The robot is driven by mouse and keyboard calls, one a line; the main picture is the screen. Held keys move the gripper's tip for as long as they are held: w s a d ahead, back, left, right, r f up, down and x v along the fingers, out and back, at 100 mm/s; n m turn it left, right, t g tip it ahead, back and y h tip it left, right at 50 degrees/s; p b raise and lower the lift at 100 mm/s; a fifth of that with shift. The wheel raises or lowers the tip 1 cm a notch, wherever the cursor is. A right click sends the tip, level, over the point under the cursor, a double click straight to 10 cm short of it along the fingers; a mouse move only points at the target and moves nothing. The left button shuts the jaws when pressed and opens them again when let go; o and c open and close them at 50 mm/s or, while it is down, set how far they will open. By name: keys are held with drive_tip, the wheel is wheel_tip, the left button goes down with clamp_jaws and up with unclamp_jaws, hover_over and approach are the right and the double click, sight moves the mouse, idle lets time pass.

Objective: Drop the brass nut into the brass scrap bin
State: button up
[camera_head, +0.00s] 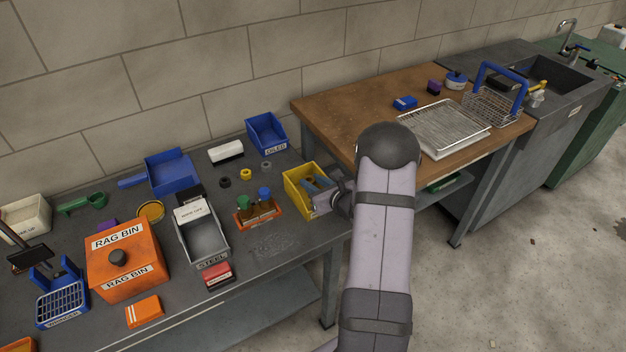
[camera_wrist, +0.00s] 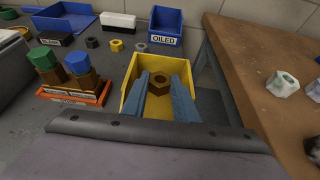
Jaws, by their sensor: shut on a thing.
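My gripper (camera_wrist: 161,80) is shut on a brown hex nut (camera_wrist: 162,90), which sits between its blue-grey fingertips in the wrist view. The fingers point into the open top of a yellow bin (camera_wrist: 133,70). The bin also shows in the head view (camera_head: 291,182), with my gripper (camera_head: 312,186) over its right part. The nut's exact height above the bin floor is hard to tell. No label on the yellow bin is readable. A separate yellow nut (camera_head: 246,174) lies on the bench behind, also in the wrist view (camera_wrist: 116,45).
A blue OILED bin (camera_head: 266,133) stands behind the yellow bin. An orange holder (camera_head: 258,218) with bottles and a grey STEEL bin (camera_head: 203,245) stand left. Dark and grey nuts lie on the bench. The wooden table (camera_head: 350,100) is close on the right.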

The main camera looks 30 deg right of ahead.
drive_tip(key=shift+f+b, duration=0.85)
drive_tip(key=shift+f, duration=0.9)
drive_tip(key=o, duration=1.2)
drive_tip(key=shift+c, duration=0.2)
drive_tip(key=shift+s, duration=1.8)
